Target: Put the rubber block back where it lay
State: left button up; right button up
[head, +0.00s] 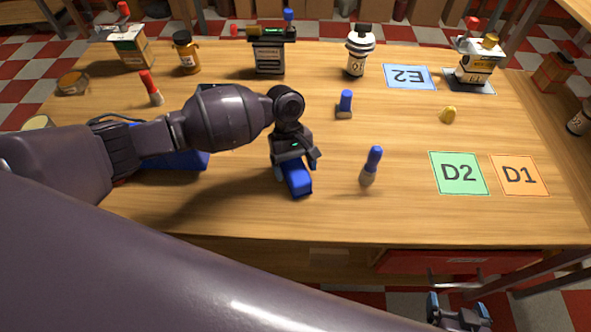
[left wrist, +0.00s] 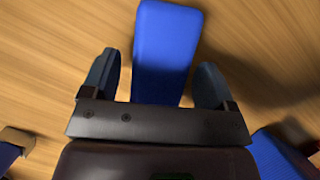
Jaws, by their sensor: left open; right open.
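The rubber block appears to be the blue block (head: 298,181) near the front middle of the table. In the left wrist view the blue block (left wrist: 165,50) lies between the two fingers, with a gap on each side. My left gripper (head: 295,168) is open and comes down over the block's far end, hiding that end. The block looks to rest on the wood. My right gripper (head: 458,312) is open and empty, low at the right, beyond the table's front edge.
A blue-handled brush (head: 371,166) stands just right of the block. A small blue-topped stamp (head: 345,104) and a yellow piece (head: 448,114) are farther back. A green D2 card (head: 459,188) and an orange D1 card (head: 534,188) lie right. A blue object (head: 190,160) is partly behind my left arm.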

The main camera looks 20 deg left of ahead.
pick_arm(q)
jog(key=p+v, duration=0.1)
jog(key=v, duration=0.8)
jog(key=shift+r, duration=0.2)
jog(key=shift+w+a+r, duration=0.15)
jog(key=shift+a+r, duration=0.05)
jog(key=shift+r, duration=0.4)
